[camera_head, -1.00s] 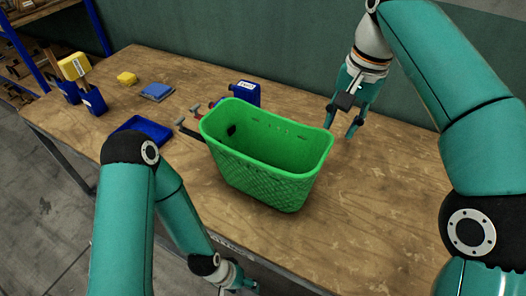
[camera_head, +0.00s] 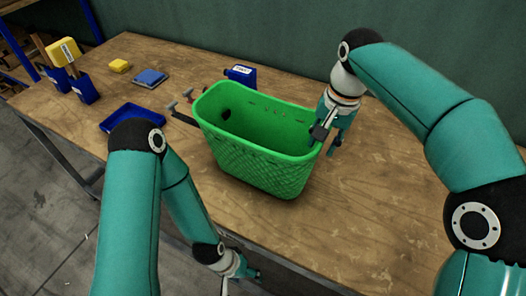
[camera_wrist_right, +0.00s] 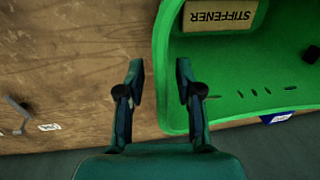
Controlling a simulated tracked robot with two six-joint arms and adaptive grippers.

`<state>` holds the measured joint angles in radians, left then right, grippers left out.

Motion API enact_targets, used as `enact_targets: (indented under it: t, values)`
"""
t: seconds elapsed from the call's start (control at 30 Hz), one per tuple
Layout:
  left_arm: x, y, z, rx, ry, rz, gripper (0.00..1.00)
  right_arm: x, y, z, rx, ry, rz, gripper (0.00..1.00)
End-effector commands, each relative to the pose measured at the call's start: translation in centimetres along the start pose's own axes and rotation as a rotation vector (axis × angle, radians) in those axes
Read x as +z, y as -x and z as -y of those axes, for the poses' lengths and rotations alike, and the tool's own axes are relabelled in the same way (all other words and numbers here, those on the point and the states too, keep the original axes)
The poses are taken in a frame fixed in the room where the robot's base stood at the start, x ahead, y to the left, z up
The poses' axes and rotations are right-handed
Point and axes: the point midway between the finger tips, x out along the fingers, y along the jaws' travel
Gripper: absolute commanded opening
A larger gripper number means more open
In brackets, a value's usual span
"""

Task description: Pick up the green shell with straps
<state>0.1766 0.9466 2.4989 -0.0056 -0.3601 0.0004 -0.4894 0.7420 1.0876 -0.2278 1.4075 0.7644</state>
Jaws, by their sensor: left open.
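The green shell (camera_head: 262,166) is an open, basket-like tub standing on the wooden table, with slots along its far wall. No straps can be made out on it. My right gripper (camera_head: 325,143) is at the shell's right end, pointing down. In the right wrist view its open fingers (camera_wrist_right: 160,78) stand either side of the shell's rim (camera_wrist_right: 174,60), with one over the inside and one over bare wood; contact cannot be told. A block marked STIFFENER (camera_wrist_right: 218,16) lies inside the shell. My left gripper (camera_head: 250,275) is open, low at the table's front edge, away from the shell.
Blue holders (camera_head: 83,88) stand at the left edge. A blue labelled box (camera_head: 241,74) is behind the shell. The table's right side is clear.

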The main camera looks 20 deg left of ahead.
Motion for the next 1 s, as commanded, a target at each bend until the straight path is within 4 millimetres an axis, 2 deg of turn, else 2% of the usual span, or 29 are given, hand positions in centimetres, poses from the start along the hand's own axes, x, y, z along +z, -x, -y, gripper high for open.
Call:
enact_targets:
  t: [0.13, 0.3, 1.0]
  values:
    - [0.0, 0.2, -0.1, 0.0, 0.0, 0.0, 0.65, 0.2, -2.3, 0.1, 0.003, 0.001, 0.004, 0.35]
    - [0.0, 0.2, -0.1, 0.0, 0.0, 0.0, 0.65, 0.2, -3.8, 0.1, 0.001, 0.0, 0.002, 0.35]
    - [0.0, 0.2, -0.1, 0.0, 0.0, 0.0, 0.65, 0.2, -4.3, 0.1, 0.001, 0.0, 0.002, 0.35]
